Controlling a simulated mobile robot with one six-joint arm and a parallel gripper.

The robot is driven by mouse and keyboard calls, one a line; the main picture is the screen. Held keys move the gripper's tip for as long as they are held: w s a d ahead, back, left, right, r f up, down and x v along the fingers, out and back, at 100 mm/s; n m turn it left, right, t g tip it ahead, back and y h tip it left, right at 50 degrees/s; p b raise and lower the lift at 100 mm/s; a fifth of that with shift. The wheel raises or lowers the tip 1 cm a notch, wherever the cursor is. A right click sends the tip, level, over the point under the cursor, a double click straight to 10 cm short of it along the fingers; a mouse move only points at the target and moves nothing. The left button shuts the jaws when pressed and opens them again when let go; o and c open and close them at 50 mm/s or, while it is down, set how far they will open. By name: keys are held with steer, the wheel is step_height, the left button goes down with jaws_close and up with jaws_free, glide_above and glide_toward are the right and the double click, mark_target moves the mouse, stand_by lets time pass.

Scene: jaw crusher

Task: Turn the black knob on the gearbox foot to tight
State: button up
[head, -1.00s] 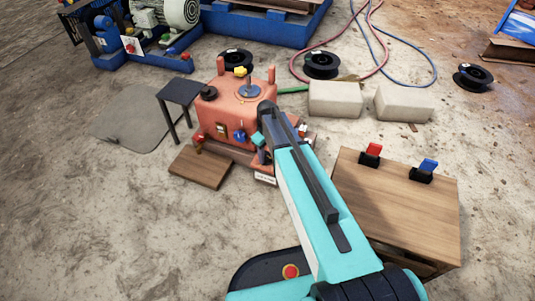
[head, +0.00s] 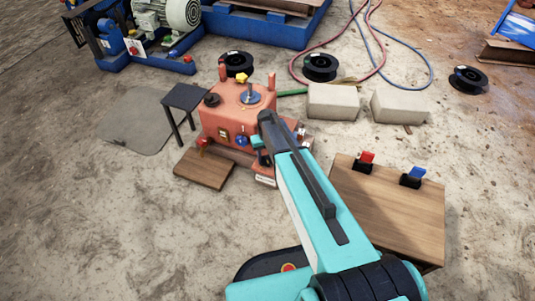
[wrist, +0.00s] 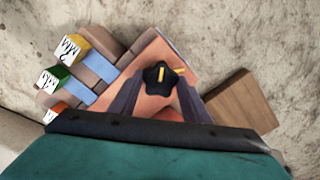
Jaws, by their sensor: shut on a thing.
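The red-orange gearbox (head: 222,120) stands on the ground left of my arm in the head view. The black star-shaped knob (wrist: 158,79) is on its orange foot (wrist: 148,108) in the wrist view, with a yellow pointer mark directed right. My gripper (wrist: 161,80) has one finger on each side of the knob and is shut on it. In the head view my arm hides the knob and most of the gripper.
Blocks with yellow (wrist: 72,47) and green (wrist: 53,78) ends, marked in MM, lie left of the knob. A wooden board (head: 204,169) lies before the gearbox. A wooden table (head: 385,210) with red and blue clips stands right. Pale blocks (head: 333,101) lie behind.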

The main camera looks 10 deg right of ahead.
mark_target(267, 160)
steer(key=m+p, duration=0.4)
steer(key=m, duration=0.1)
steer(key=shift+r+p, duration=0.2)
steer(key=shift+p, duration=0.15)
steer(key=shift+s+f+m+p, duration=0.15)
steer(key=shift+m+p, duration=0.95)
steer(key=shift+m, duration=0.9)
steer(key=o, duration=1)
steer(key=shift+o, duration=0.2)
step_height(267, 160, up, 14)
steer(key=p, duration=0.2)
steer(key=shift+f+p, duration=0.15)
steer(key=shift+p, duration=0.25)
